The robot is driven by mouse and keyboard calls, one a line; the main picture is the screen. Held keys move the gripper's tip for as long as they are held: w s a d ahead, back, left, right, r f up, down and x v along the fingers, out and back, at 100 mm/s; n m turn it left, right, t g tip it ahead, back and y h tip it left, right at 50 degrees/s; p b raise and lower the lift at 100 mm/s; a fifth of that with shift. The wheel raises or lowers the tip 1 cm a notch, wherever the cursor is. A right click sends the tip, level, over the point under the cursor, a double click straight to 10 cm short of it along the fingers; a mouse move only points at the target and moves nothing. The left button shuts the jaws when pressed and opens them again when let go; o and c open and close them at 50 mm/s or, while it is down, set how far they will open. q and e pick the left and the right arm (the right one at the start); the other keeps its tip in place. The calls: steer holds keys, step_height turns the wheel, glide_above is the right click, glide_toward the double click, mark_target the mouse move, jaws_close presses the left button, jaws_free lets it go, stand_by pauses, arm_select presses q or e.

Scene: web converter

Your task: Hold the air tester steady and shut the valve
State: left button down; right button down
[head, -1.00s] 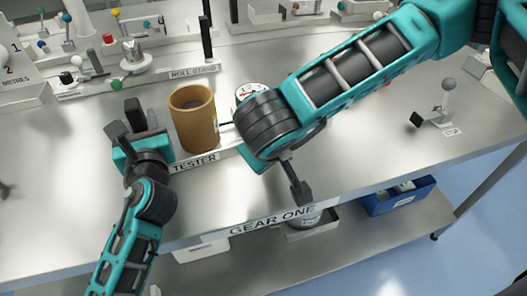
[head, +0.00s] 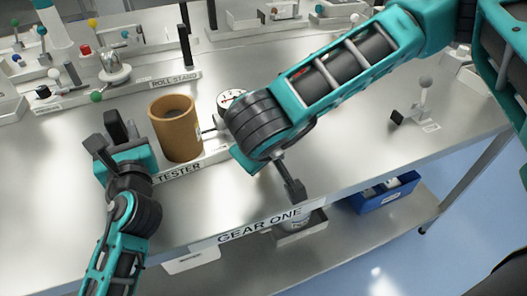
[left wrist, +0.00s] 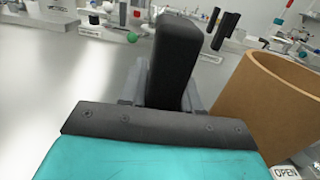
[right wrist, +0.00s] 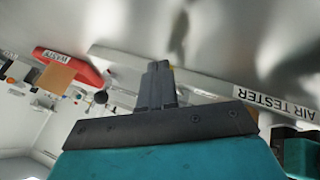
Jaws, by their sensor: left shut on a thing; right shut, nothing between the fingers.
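The air tester has a brown cylinder (head: 177,128) upright on a low pale base with a label (head: 180,173). A round dial (head: 230,98) stands behind, and a thin grey rod (head: 211,130) runs right from the cylinder. My left gripper (head: 116,128) is at the base's left end, shut on part of the tester; its fingers hide the gripped part. The cylinder (left wrist: 275,100) and an OPEN label (left wrist: 287,172) show in the left wrist view. My right gripper (head: 294,190) is shut and empty, right of the tester near the front edge. My right arm hides the valve area.
A roll stand (head: 187,40) and several colored-knob fixtures stand behind. A small grey-knobbed stand (head: 424,95) is at the right. A blue bin (head: 388,192) sits below the table. The right wrist view shows a red WASTE holder (right wrist: 68,66).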

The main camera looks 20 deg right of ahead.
arm_select(q)
steer(key=shift+f, duration=0.65)
arm_select(e)
steer(key=s+r, duration=0.5)
steer(key=r, duration=0.2)
steer(key=shift+s+r, duration=0.35)
steer(key=shift+r, duration=0.05)
arm_select(q)
steer(key=shift+r+p, duration=0.3)
steer(key=shift+p, duration=0.35)
arm_select(e)
steer(key=shift+w+a+r, duration=0.1)
steer(key=shift+a+r, duration=0.05)
steer(key=shift+r, duration=0.45)
arm_select(q)
steer(key=c, duration=1.2)
jaws_free()
steer(key=o, duration=0.5)
steer(key=shift+r, duration=0.3)
steer(key=s, duration=0.7)
steer(key=shift+s+d, duration=0.2)
steer(key=shift+d, duration=0.1)
